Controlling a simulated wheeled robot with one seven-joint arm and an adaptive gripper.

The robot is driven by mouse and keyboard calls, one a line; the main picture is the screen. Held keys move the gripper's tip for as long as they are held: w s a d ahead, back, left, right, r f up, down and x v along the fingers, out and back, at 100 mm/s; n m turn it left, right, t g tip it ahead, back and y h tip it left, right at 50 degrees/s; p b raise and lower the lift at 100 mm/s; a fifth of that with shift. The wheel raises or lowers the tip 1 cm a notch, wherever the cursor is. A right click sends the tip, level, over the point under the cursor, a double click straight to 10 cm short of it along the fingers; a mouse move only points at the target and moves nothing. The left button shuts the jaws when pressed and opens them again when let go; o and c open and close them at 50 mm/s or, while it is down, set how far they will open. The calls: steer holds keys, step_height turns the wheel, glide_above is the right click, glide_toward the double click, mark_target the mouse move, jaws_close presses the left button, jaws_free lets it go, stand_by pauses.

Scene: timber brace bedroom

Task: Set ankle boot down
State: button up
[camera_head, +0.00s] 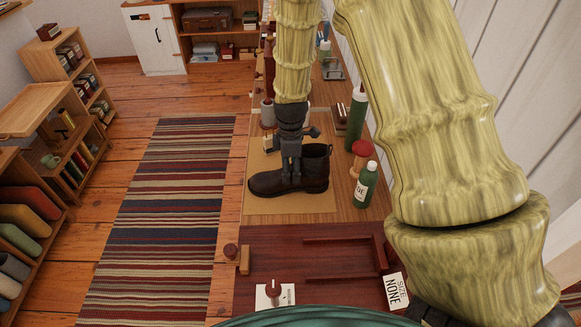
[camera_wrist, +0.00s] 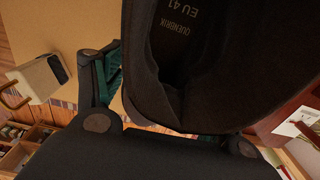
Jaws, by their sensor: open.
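A dark brown ankle boot (camera_head: 268,183) stands upright on a tan mat (camera_head: 295,206) on the wooden bench, toe to the left. In the wrist view the boot (camera_wrist: 215,60) fills the upper middle, and its inside reads "EU 41". My gripper (camera_head: 291,178) is at the boot in front of its shaft, pointing down. In the wrist view my gripper (camera_wrist: 170,105) is open, with a green-padded finger to the left of the boot. The other finger is mostly hidden by the boot. Whether the fingers touch the boot cannot be told.
A green bottle (camera_head: 365,186), a red-topped item (camera_head: 359,154) and a tall green bottle (camera_head: 356,118) stand right of the boot. A dark red surface (camera_head: 290,250) with a size card (camera_head: 395,291) lies in front. A beige block (camera_wrist: 40,78) shows near the left finger.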

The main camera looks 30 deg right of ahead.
mark_target(291, 164)
steer(key=shift+r, duration=0.1)
step_height(291, 164, up, 12)
steer(key=b, duration=0.2)
steer(key=shift+b, duration=0.35)
steer(key=shift+a, duration=0.1)
stand_by(0.6)
